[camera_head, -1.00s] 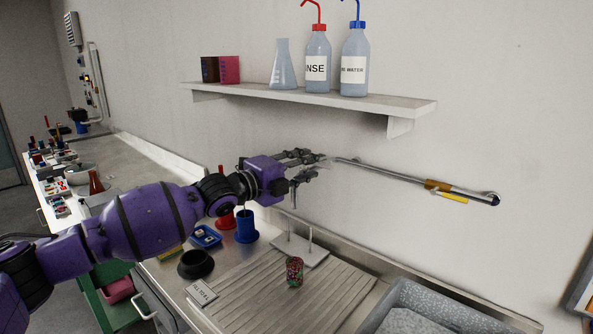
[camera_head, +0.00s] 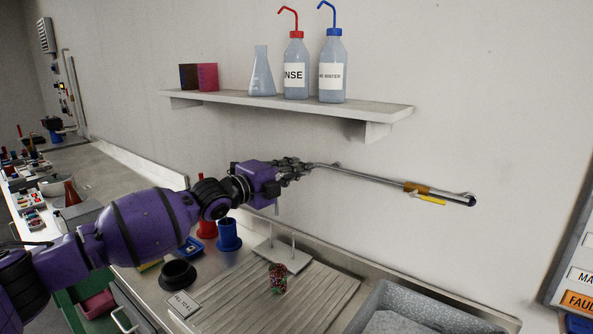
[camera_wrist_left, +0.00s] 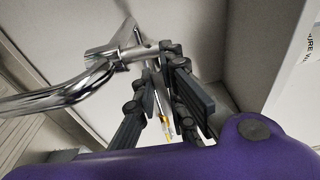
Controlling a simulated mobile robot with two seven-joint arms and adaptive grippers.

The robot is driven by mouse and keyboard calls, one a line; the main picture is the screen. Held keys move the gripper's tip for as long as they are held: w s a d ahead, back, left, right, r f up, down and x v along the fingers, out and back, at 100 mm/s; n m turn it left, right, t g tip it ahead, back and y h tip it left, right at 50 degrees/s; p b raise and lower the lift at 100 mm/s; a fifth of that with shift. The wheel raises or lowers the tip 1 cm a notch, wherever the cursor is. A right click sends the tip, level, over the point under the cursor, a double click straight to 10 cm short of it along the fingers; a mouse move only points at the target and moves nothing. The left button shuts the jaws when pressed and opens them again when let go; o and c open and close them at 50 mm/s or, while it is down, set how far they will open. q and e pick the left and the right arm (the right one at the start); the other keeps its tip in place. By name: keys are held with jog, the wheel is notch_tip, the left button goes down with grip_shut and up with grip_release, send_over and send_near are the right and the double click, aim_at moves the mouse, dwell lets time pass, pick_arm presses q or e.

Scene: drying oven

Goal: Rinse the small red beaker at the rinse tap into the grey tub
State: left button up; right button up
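A small red cup with greenish mottling (camera_head: 278,278) stands on the ribbed drainboard in the head view; it looks like the small red beaker. The tap (camera_head: 370,178) is a long silver pipe along the wall, with an orange-brown collar and yellow lever. The grey tub (camera_head: 372,302) is a speckled basin at the lower right, partly cut off. My left gripper (camera_head: 296,167) is at the pipe's left end, fingers apart, nothing visibly held. The wrist view shows the gripper's fingers (camera_wrist_left: 163,105) spread close to the chrome pipe (camera_wrist_left: 60,92). My right gripper is out of view.
A wall shelf (camera_head: 290,106) with bottles and a flask hangs above the pipe. A white peg stand (camera_head: 280,256), blue cylinder (camera_head: 229,237), black ring-shaped holder (camera_head: 178,274) and label card (camera_head: 182,304) are around the drainboard. The drainboard right of the cup is clear.

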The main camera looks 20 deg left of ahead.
pick_arm(q)
jog(key=o, duration=0.3)
jog(key=shift+o, duration=0.3)
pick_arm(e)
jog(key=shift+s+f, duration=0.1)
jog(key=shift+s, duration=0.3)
pick_arm(q)
jog(key=shift+s+a, duration=0.1)
jog(key=shift+s, duration=0.1)
jog(key=v, duration=1.1)
jog(key=shift+s, duration=0.3)
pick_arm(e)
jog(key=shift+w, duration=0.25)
